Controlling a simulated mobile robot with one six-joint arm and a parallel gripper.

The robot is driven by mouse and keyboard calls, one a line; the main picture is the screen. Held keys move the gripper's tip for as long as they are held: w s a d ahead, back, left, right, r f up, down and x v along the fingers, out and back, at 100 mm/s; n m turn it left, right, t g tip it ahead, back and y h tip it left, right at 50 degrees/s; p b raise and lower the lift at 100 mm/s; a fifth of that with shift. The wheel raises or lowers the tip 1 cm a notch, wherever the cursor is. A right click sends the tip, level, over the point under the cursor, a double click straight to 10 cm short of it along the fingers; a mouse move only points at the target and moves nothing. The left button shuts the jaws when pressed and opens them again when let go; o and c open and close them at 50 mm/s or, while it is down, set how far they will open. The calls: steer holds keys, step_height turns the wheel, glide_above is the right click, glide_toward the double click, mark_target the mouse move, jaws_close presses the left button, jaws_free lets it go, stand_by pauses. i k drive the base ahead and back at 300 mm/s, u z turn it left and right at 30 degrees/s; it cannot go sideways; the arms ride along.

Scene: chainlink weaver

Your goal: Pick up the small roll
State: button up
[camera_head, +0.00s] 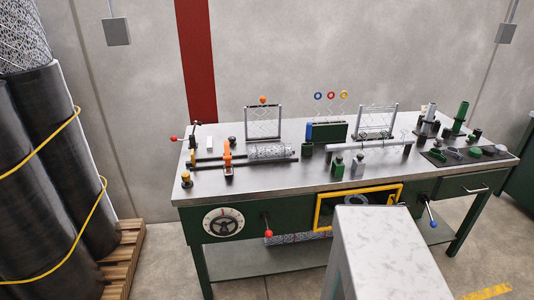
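A small roll (270,152) of silvery wire mesh lies on its side on the left half of the metal workbench top (250,178). It lies left to right beside a dark rail and just right of an orange upright part (227,155). Another speckled, roll-like piece (285,239) shows low at the front of the bench, partly hidden; its details are too small to tell. My gripper cannot be made out in this view.
Wire frames and small tools stand along the bench's back and right. A yellow frame (318,212), a red-knobbed lever and a dial (223,222) are on its front. Large dark rolls (40,170) stand on a pallet at left. A pale marbled shape hides the lower centre.

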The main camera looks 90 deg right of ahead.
mark_target(258, 152)
steer(key=z, duration=0.5)
steer(key=i, duration=0.5)
steer(key=z, duration=0.65)
steer(key=i, duration=0.45)
steer(key=z, duration=0.35)
